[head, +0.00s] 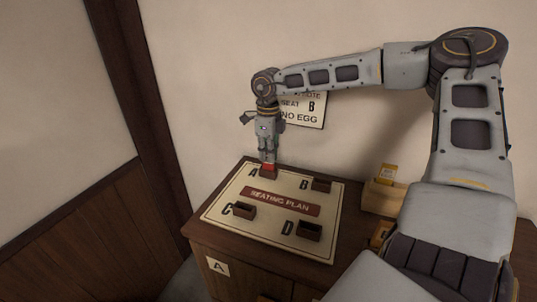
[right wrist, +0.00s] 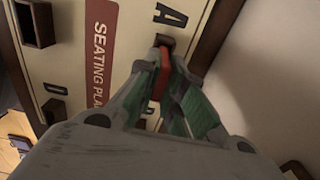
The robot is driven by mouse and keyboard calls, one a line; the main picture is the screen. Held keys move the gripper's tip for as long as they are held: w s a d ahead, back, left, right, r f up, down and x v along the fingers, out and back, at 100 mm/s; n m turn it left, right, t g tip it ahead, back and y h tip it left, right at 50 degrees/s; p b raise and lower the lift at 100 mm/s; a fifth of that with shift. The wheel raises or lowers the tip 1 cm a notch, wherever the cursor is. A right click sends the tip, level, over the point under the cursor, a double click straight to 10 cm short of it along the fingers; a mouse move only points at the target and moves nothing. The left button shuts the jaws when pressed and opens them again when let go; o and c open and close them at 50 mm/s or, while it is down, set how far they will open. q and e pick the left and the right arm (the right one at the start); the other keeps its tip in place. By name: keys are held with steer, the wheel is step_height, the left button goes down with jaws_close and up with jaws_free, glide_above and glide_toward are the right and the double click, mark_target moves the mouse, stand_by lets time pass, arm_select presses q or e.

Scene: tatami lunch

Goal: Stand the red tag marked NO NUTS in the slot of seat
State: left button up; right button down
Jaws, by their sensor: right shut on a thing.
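My right gripper (head: 268,158) is shut on the red tag (head: 268,167) and holds it upright at the seat A slot block (head: 268,175). In the right wrist view the red tag (right wrist: 160,76) sits between the fingertips, its far end at the dark block (right wrist: 166,41) beside the letter A. I cannot tell whether its lower edge is inside the slot. Its lettering is not readable. Slot blocks B (head: 321,185), C (head: 244,210) and D (head: 309,231) look empty. My left gripper is out of view.
The cream seating plan board (head: 255,225) lies on a dark wooden cabinet (head: 240,245). A wall sign (head: 301,110) partly behind my arm shows SEAT B, NO EGG. A light wooden holder with a yellow tag (head: 388,173) stands at the right. The wall is close behind.

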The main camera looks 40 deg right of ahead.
steer(key=shift+f, duration=0.1)
stand_by(0.3)
steer(key=c, duration=0.8)
jaws_free()
steer(key=shift+r+p, duration=1.75)
steer(key=shift+r, duration=1.75)
steer(key=shift+r, duration=0.25)
